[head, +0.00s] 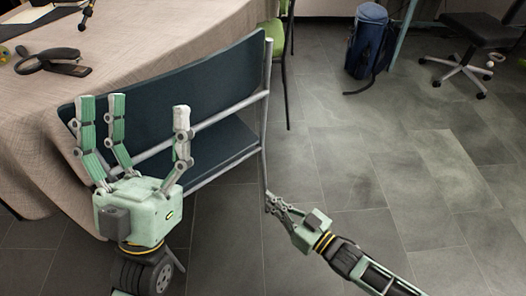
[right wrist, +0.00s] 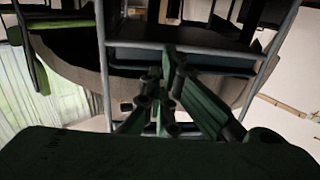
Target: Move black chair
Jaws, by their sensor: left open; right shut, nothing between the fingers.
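A dark blue-black chair (head: 180,82) with a grey metal frame stands at the table, its back towards me. My left gripper (head: 140,104) is open, fingers up, in front of the chair's backrest and covers part of it. No contact can be made out. My right gripper (head: 272,202) is shut and empty, its fingertips beside the chair's right upright; whether they touch it I cannot tell. In the right wrist view, the closed fingers (right wrist: 165,95) point towards the chair's dark seat and grey frame (right wrist: 103,70).
The table (head: 150,30) with a beige cloth is behind the chair, with a black object (head: 52,60) on it. A green chair (head: 283,65), a blue backpack (head: 367,42) and a black swivel chair (head: 480,28) stand further back. The tiled floor on the right is clear.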

